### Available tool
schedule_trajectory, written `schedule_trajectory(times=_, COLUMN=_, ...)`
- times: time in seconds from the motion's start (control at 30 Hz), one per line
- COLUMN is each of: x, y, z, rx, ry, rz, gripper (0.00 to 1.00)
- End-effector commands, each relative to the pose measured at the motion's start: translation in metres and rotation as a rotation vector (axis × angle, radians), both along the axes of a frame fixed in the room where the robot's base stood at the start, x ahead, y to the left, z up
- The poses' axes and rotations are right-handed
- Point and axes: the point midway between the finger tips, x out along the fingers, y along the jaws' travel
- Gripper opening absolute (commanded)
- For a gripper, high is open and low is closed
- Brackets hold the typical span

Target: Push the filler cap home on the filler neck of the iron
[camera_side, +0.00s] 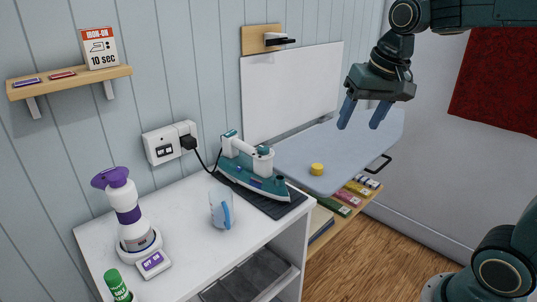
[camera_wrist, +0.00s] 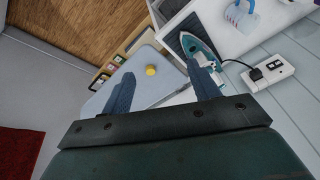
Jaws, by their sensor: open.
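A teal and white iron (camera_side: 254,170) rests on a dark mat on the white counter. It also shows in the wrist view (camera_wrist: 201,47); its filler neck is too small to make out clearly. A small yellow cap (camera_side: 317,169) sits on the light blue-grey board to the right of the iron. The cap shows in the wrist view (camera_wrist: 151,70) between my fingers, well beyond them. My gripper (camera_side: 362,116) is open and empty, pointing down, high above the board and apart from the cap.
A clear jug (camera_side: 221,209) stands left of the iron, with a purple-and-white bottle (camera_side: 127,212) farther left. The iron's cord runs to the wall socket (camera_side: 170,143). Coloured boxes (camera_side: 352,195) sit below the board.

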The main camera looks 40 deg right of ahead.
Motion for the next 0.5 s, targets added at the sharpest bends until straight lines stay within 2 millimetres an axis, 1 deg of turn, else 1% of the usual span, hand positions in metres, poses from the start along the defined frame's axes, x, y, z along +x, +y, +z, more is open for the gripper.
schedule_trajectory(times=0.03, x=0.012, y=-0.006, z=-0.001, rx=0.010, ry=0.014, rz=-0.036, gripper=0.61)
schedule_trajectory(times=0.27, x=0.059, y=-0.032, z=-0.008, rx=0.053, ry=0.067, rz=-0.205, gripper=0.61)
schedule_trajectory(times=0.5, x=0.105, y=-0.063, z=-0.027, rx=0.093, ry=0.122, rz=-0.381, gripper=0.61)
